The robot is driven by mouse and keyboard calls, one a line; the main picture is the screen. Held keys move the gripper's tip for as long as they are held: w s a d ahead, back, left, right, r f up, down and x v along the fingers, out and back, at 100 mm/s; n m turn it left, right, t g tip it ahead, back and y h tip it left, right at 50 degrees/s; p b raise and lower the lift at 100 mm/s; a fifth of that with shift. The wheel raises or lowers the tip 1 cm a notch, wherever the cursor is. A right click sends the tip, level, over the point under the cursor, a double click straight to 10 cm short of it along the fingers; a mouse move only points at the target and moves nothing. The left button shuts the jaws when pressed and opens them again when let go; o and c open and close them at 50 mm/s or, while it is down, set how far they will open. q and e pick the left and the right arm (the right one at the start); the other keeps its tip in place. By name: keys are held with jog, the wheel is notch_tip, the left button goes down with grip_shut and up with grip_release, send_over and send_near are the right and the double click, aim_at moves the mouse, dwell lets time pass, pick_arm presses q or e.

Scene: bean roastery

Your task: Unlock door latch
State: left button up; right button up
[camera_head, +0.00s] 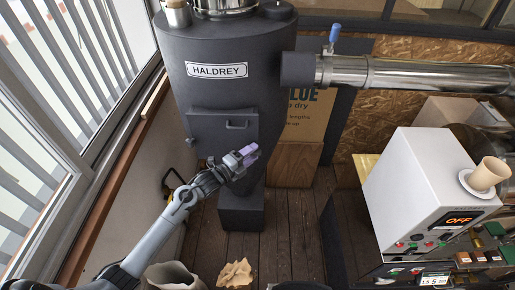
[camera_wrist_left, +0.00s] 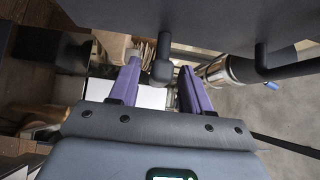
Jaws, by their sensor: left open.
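The dark grey roaster door (camera_head: 222,132) is on the front of the drum and looks closed, with a bar handle (camera_head: 238,125) near its upper right. My left gripper (camera_head: 250,153) is at the door's lower right corner. In the left wrist view its two purple fingers (camera_wrist_left: 163,80) are open, one on each side of a dark rod with a thick rounded end (camera_wrist_left: 162,68), which looks like the latch. I cannot tell whether the fingers touch it. In the head view the gripper hides this spot. My right gripper is in neither view.
The roaster body (camera_head: 188,45) bears a HALDREY plate. A steel pipe (camera_head: 415,75) runs right from it. A sack (camera_head: 172,277) is at the bottom. The wooden floor (camera_head: 283,225) right of the roaster's base is clear.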

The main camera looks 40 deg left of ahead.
pick_arm(q)
jog(key=shift+w+d, duration=0.15)
jog(key=shift+w, duration=0.65)
jog(key=shift+w+d, duration=0.1)
jog(key=shift+w, duration=0.7)
